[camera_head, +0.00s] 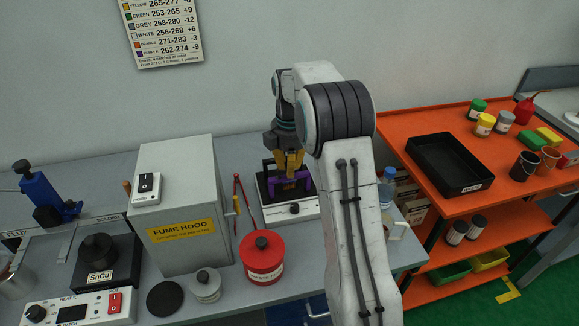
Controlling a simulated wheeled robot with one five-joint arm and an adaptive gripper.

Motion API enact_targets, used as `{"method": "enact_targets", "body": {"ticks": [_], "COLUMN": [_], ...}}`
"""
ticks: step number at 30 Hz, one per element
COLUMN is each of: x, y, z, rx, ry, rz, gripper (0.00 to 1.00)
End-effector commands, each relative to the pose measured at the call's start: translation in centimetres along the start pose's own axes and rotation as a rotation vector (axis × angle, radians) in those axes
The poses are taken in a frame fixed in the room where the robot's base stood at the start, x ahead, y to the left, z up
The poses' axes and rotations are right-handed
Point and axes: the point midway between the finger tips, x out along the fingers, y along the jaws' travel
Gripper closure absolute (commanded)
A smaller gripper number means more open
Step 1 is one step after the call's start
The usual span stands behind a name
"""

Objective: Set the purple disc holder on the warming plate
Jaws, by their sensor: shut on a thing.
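The purple disc holder (279,188) is in my gripper (289,168), upright and partly hidden by the yellow-tipped fingers. My gripper points down and is shut on it. The holder is over the black top of a white, low device with a knob on its front, which looks like the warming plate (293,210). I cannot tell whether the holder touches the plate or hangs just above it. My arm hides the right side of the plate.
A grey fume hood (185,205) stands left of the plate, with red tongs (246,200) between. A red lidded can (262,258) stands in front. Behind my arm is a blue-capped bottle (389,185). An orange cart (420,125) with a black tray (450,165) is at right.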

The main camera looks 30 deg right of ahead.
Motion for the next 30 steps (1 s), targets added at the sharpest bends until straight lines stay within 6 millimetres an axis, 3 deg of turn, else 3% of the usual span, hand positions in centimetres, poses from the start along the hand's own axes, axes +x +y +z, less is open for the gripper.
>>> {"method": "enact_targets", "body": {"ticks": [12,13,15,20,25,30], "x": [0.48,0.45,0.43,0.44,0.43,0.46], "y": [0.00,0.00,0.00,-0.01,-0.01,-0.02], "z": [0.00,0.00,0.00,0.00,0.00,0.00], "rx": [0.000,0.000,0.000,0.000,0.000,0.000], "ry": [0.000,0.000,0.000,0.000,0.000,0.000], "rz": [0.000,0.000,0.000,0.000,0.000,-0.001], "gripper": [1.00,0.84,0.78,0.63,0.62,0.44]}}
